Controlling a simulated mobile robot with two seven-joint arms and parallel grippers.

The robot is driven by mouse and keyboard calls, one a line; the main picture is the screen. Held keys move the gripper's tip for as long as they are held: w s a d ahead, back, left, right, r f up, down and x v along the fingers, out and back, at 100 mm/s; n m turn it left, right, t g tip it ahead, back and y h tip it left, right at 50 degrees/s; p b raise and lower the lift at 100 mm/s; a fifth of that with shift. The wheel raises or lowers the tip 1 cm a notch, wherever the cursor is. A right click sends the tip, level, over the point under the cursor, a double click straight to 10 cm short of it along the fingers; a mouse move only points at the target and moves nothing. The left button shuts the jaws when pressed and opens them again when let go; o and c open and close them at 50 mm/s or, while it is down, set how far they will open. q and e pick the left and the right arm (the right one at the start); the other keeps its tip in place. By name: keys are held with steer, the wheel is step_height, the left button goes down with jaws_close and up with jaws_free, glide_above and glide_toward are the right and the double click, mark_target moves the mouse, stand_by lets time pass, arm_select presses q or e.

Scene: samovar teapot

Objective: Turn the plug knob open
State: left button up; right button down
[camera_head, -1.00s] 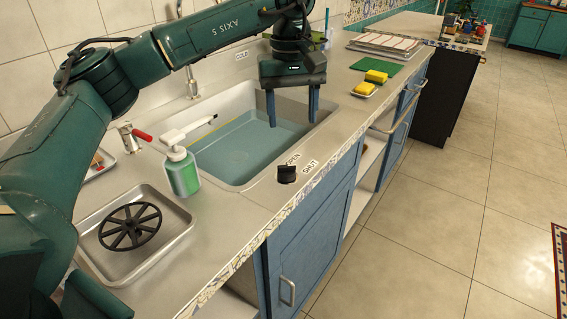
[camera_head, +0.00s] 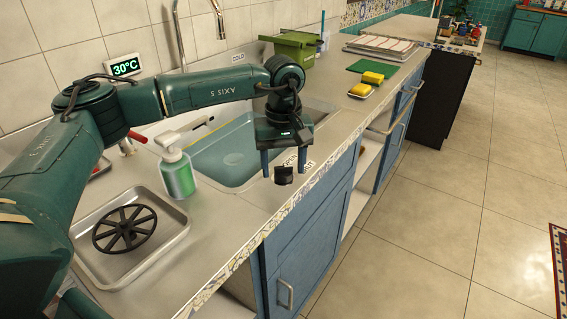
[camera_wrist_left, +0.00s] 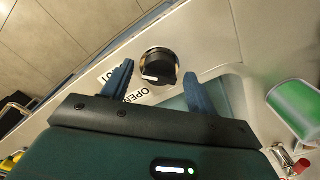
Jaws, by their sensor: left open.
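The plug knob (camera_head: 284,175) is a small black round knob on the counter at the front edge of the sink. In the left wrist view the knob (camera_wrist_left: 159,66) has a white pointer mark, and the OPEN label (camera_wrist_left: 136,95) and a partly hidden SHUT label (camera_wrist_left: 110,76) lie beside it. My left gripper (camera_head: 284,172) is open, pointing down, with its blue fingers on either side of the knob. In the wrist view the left gripper's fingertips (camera_wrist_left: 156,70) are apart with the knob between and slightly beyond them. I cannot tell whether they touch it. My right gripper is not in view.
The sink basin (camera_head: 222,150) holds water behind the knob. A green soap bottle (camera_head: 177,174) and a metal tray (camera_head: 172,246) with a black wheel (camera_head: 125,229) stand to the left. The counter front edge is close to the knob.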

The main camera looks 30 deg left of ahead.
arm_select(q)
steer(key=shift+c, duration=0.5)
steer(key=c, duration=0.9)
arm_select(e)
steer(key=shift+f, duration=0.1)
